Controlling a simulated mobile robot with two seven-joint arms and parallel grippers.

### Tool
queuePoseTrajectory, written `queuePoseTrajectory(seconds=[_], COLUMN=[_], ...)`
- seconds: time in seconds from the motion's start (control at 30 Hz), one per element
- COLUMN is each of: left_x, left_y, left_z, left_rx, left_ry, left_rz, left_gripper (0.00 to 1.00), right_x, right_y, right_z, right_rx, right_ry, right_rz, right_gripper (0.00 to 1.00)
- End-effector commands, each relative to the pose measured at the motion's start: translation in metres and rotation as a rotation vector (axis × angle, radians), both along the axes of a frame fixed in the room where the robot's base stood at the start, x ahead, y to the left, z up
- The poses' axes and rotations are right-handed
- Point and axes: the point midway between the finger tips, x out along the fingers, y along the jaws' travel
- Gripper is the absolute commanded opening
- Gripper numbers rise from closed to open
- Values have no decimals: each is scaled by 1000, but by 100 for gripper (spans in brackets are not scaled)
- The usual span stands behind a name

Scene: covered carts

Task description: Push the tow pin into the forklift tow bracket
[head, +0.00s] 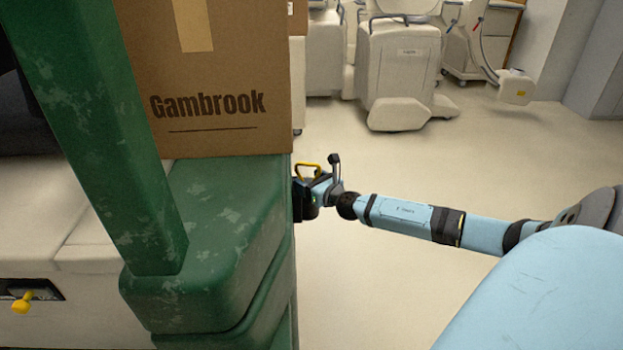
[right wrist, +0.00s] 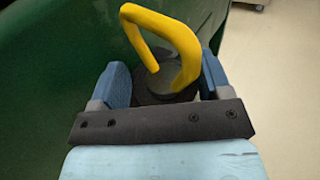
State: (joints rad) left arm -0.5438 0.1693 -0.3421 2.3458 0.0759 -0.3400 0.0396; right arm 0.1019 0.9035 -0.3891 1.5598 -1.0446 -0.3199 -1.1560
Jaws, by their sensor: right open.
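The tow pin has a yellow loop handle (head: 308,169) that stands up at the right side of the green forklift (head: 225,200). In the right wrist view the yellow handle (right wrist: 178,45) rises from a dark round base (right wrist: 160,80). The black tow bracket (head: 304,205) shows on the forklift's side, partly hidden by my gripper. My right gripper (head: 312,186) is open at the pin. In the right wrist view the fingers of my right gripper (right wrist: 160,85) stand on either side of the dark base under the handle. My left gripper is not in view.
A cardboard box (head: 210,80) marked Gambrook rests on the forklift, behind a green post (head: 95,130). Covered carts (head: 398,65) stand at the back. A yellow knob (head: 22,303) is at the lower left. The floor (head: 400,165) right of the forklift is clear.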

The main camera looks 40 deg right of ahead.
Motion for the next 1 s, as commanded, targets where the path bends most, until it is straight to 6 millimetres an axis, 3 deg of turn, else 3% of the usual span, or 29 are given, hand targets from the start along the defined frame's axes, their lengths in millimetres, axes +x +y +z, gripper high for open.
queuePoseTrajectory(seconds=[0.17, 0.7, 1.0], left_x=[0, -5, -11], left_y=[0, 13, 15], left_z=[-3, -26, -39], left_rx=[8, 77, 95], left_ry=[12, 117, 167], left_rz=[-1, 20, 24], left_gripper=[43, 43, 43], right_x=[-11, -102, -133], right_y=[0, 7, 10], right_z=[-4, 8, 12], right_rx=[0, -1, 0], right_ry=[9, 5, 1], right_rz=[-1, 1, 0], right_gripper=[73, 73, 73])
